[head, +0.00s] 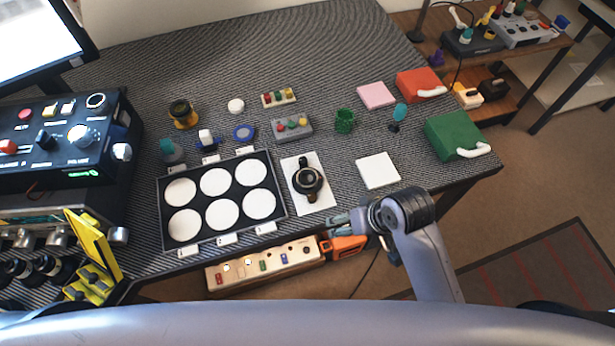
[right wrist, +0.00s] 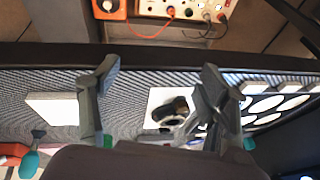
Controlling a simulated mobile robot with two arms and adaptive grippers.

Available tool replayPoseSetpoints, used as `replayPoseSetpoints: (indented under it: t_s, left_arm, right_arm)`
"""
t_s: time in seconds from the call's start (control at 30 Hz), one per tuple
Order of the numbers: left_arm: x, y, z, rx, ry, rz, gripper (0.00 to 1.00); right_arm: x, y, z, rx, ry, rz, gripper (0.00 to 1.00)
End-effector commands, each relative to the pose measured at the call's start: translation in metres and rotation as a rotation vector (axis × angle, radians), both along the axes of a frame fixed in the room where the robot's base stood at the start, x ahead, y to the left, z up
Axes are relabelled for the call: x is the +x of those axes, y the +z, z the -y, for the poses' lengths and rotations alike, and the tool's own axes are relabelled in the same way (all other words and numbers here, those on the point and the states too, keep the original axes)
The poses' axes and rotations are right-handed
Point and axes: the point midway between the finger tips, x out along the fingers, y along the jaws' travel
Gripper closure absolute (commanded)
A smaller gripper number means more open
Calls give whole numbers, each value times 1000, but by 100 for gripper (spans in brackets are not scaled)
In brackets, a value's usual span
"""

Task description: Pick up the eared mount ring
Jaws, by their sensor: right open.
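A dark round piece (head: 307,180) with small projecting ears and a pale centre stands on a white sheet (head: 318,203). The eared mount ring appears to be its upper part; I cannot tell whether it is separate from the body below. The dark piece (right wrist: 172,110) also shows in the right wrist view, between the fingers and beyond them, partly hidden. My right gripper (head: 333,219) is at the table's front edge, just right of and nearer than the sheet. In the right wrist view the right gripper (right wrist: 155,82) is open and empty. My left gripper is not in view.
A black tray (head: 163,225) with several white discs lies left of the sheet. A white square pad (head: 378,170) lies to the right. A green box (head: 452,134), a green cup (head: 345,121) and a grey block (head: 291,130) stand behind. A power strip (head: 265,265) is below the front edge.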

Motion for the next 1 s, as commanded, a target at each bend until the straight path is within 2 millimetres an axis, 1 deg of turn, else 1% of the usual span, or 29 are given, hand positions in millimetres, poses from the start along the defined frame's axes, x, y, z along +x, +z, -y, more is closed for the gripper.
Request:
replayPoseSetpoints:
  t_s: [0.03, 0.1, 0.47, 0.63, 0.7, 0.77, 0.9, 1.0]
  left_arm:
    - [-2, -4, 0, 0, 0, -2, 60]
    - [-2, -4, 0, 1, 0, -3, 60]
    - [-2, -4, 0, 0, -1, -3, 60]
    - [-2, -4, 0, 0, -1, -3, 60]
    - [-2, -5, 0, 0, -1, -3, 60]
    - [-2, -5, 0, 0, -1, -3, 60]
    - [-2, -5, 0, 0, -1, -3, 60]
    - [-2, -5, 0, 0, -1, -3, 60]
  right_arm:
    - [5, 17, -10, 18, 22, 15, 30]
    - [10, 28, -22, 37, 48, 6, 30]
    - [49, 61, -81, 72, 168, -57, 30]
    - [74, 87, -106, 18, 234, -110, 30]
    - [86, 100, -111, -29, 252, -138, 30]
    - [95, 111, -112, -77, 256, -160, 30]
    - [116, 137, -106, -187, 235, -199, 30]
    - [126, 150, -99, -246, 211, -215, 30]
